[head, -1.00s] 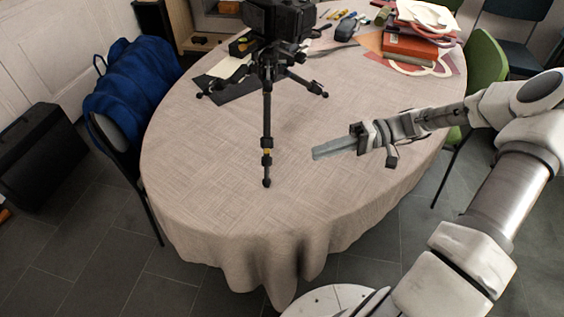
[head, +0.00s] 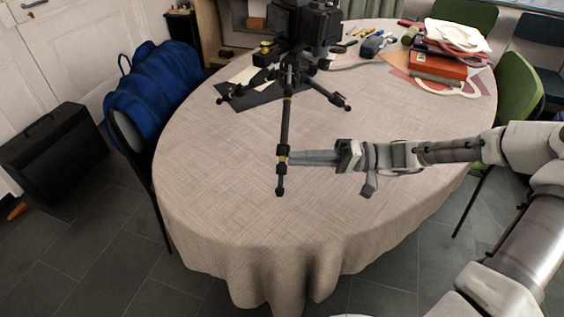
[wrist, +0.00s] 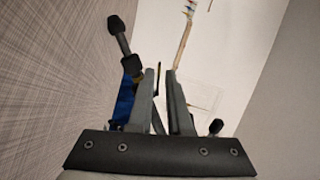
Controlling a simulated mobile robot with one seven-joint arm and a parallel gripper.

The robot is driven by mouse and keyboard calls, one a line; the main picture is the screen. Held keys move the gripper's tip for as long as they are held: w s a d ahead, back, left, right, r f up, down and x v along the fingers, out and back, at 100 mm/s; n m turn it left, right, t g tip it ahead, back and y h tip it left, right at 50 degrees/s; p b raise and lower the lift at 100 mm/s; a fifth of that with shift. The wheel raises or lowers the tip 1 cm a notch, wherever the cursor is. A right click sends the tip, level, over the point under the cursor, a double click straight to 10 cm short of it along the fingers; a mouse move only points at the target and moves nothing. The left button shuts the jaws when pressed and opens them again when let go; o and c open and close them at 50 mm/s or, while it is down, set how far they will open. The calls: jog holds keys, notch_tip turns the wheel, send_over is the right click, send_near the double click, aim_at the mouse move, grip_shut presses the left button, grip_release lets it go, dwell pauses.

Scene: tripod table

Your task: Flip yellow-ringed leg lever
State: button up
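The black tripod stands on the table, and its front leg (head: 286,122) points toward me. The leg's black foot (wrist: 117,25) shows at upper left. The left finger hides part of the leg, and the lever's position is unclear.
The tripod carries a camera (head: 303,22) on top. The round cloth-covered table (head: 215,165) is clear around the front leg. Papers and a red book (head: 437,66) lie at the back right.

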aim_at(282, 159)
jog(key=shift+s+a+r+b, duration=0.1)
jog(key=shift+a+b, duration=0.3)
jog(key=shift+a, duration=1.8)
jog(key=shift+c, duration=0.4)
grip_shut()
